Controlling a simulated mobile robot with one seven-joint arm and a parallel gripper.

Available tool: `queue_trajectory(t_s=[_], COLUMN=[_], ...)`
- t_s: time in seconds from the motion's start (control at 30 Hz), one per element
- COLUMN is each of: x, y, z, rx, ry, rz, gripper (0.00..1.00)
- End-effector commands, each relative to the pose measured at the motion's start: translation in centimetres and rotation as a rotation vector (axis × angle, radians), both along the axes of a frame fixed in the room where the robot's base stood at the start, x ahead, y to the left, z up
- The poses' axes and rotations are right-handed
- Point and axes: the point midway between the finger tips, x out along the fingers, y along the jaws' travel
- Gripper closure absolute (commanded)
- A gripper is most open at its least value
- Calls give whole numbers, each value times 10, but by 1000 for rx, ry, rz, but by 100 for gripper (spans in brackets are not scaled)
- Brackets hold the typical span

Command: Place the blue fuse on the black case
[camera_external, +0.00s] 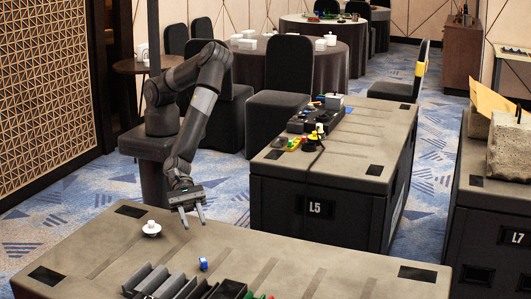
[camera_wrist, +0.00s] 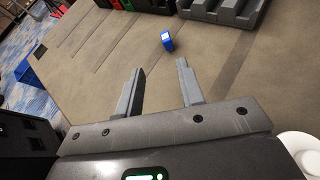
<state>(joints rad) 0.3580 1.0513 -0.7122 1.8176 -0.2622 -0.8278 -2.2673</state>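The blue fuse (camera_external: 203,264) is a small blue block with a white patch, standing alone on the near table top (camera_external: 290,268). In the wrist view the fuse (camera_wrist: 167,42) is beyond my fingertips, roughly between their lines. My gripper (camera_external: 192,218) is open and empty above the table, behind the fuse in the external view; its two fingers (camera_wrist: 160,70) are wide apart. Black open bins (camera_external: 228,289) stand at the table's front edge, partly cut off. A large black case marked L5 (camera_external: 320,208) stands behind. I cannot tell which is the black case meant.
A grey slotted holder (camera_external: 160,281) stands left of the bins; it also shows in the wrist view (camera_wrist: 222,10). A white lidded pot (camera_external: 152,229) is left of my gripper. Red and green bins show in the wrist view (camera_wrist: 83,4). The table's right half is clear.

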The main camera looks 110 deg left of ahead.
Motion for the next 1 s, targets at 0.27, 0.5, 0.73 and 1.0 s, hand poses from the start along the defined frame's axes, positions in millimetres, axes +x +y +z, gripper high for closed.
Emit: queue_trajectory(t_s=[0.27,0.5,0.73,1.0], x=[26,36,30,-2], y=[60,136,222,330], z=[78,137,191,247], rx=[357,703,1028,1370], ry=[-285,-493,-632,-709], rz=[-243,-440,-616,-831], gripper=[65,65,65,65])
